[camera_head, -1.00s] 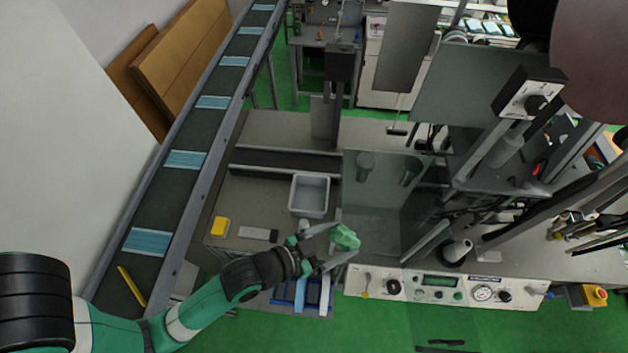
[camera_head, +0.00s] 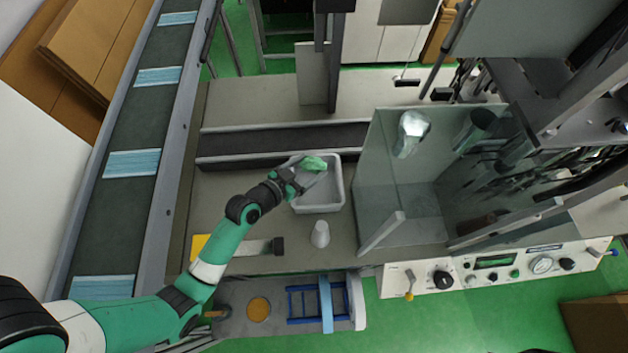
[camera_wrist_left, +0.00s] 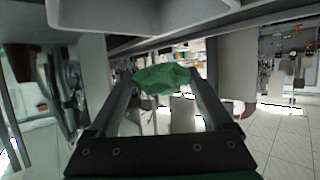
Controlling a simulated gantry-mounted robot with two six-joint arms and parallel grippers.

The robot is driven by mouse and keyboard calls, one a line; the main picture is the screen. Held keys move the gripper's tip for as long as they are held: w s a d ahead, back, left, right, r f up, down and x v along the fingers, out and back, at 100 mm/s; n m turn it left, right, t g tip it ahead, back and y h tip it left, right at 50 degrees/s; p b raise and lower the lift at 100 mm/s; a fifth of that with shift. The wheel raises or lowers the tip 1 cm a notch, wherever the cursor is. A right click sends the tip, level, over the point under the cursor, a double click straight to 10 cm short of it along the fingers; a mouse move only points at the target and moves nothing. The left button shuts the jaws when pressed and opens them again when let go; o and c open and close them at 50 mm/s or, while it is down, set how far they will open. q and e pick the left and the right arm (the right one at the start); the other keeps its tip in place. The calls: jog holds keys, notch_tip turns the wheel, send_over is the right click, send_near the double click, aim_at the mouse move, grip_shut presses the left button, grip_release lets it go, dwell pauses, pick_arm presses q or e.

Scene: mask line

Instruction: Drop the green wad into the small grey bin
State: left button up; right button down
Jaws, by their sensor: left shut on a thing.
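The green wad (camera_head: 314,164) is a crumpled lump held between the fingertips of my left gripper (camera_head: 304,176). It also shows in the left wrist view (camera_wrist_left: 163,80), pinched between the two fingers. The small grey bin (camera_head: 320,207) is an open rectangular box on the bench. In the head view the wad and the fingertips overlap the bin's far left part; their exact height against its rim is hard to tell. In the left wrist view the bin's pale wall (camera_wrist_left: 130,22) fills the top edge. My right gripper is not in view.
A white cone-like cup (camera_head: 320,234) stands just in front of the bin. A glass panel (camera_head: 405,180) stands to its right, and a dark belt (camera_head: 270,139) runs behind. A yellow block (camera_head: 199,246) lies at the bench's front left. The mask conveyor (camera_head: 150,120) is further left.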

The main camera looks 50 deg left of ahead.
pick_arm(q)
jog(key=shift+w+a+f, duration=0.1)
jog(key=shift+a+f, duration=0.1)
jog(key=shift+f, duration=0.1)
notch_tip(320, 180, down, 6)
jog(key=b, duration=0.5)
jog(key=o, duration=1.1)
jog(key=p+v, duration=0.1)
jog(key=v, duration=1)
jog(key=shift+s+r, duration=0.1)
jog(key=shift+s, duration=0.25)
